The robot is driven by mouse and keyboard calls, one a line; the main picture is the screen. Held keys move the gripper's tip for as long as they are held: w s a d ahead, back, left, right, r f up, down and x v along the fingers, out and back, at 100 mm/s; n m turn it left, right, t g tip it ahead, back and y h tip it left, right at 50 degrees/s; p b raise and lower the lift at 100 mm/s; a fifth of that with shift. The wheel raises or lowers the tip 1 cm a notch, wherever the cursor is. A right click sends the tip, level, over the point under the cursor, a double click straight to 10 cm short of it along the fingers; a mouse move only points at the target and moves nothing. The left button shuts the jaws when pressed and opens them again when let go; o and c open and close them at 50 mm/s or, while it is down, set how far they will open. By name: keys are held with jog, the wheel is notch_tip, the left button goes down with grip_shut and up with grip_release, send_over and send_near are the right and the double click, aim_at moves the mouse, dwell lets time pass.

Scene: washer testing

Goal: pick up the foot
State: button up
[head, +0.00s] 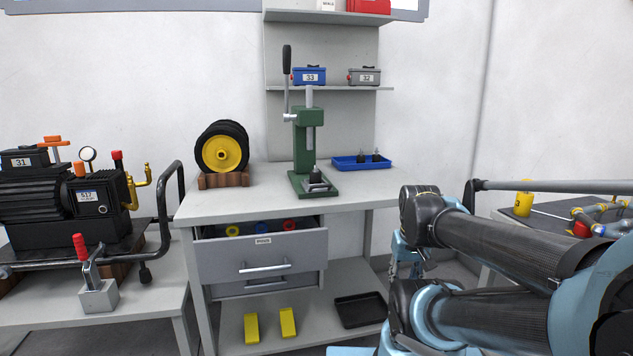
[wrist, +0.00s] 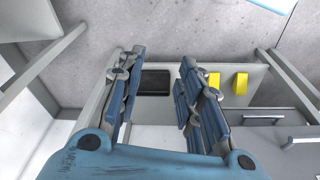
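Two small dark pieces with upright studs, which look like feet, stand in a shallow blue tray (head: 345,164) on the workbench: a left foot (head: 362,157) and a right foot (head: 376,157). A similar dark piece (head: 316,179) sits on the base of the green press (head: 308,135). My gripper (wrist: 162,57) is open and empty in the wrist view, with its two blue fingers well apart. It is away from the tray, and the feet do not show in the wrist view. In the head view my arm is at the lower right.
The bench (head: 240,205) has a partly open drawer (head: 262,260) holding coloured rings. Black-and-yellow wheels (head: 222,152) stand at its left. Its lower shelf holds yellow blocks (head: 288,322) and a black tray (head: 360,310). The bench top right of the press is mostly clear.

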jog(key=o, duration=0.4)
jog(key=shift+s+r, duration=0.2)
jog(key=shift+o, duration=0.9)
jog(key=r, duration=0.1)
jog(key=w+r, duration=0.1)
jog(key=r, duration=0.1)
jog(key=shift+w+a, duration=0.15)
jog(key=shift+a, duration=0.2)
notch_tip(320, 180, up, 29)
jog(key=t, duration=0.2)
send_over(316, 167)
jog(key=s, duration=0.5)
jog(key=shift+n, duration=0.4)
jog(key=x, duration=1.1)
jog(key=shift+d, duration=0.15)
jog(key=shift+a+x, duration=0.15)
jog(key=shift+x, duration=1.15)
jog(key=shift+a+x, duration=0.1)
jog(key=shift+x, duration=1.15)
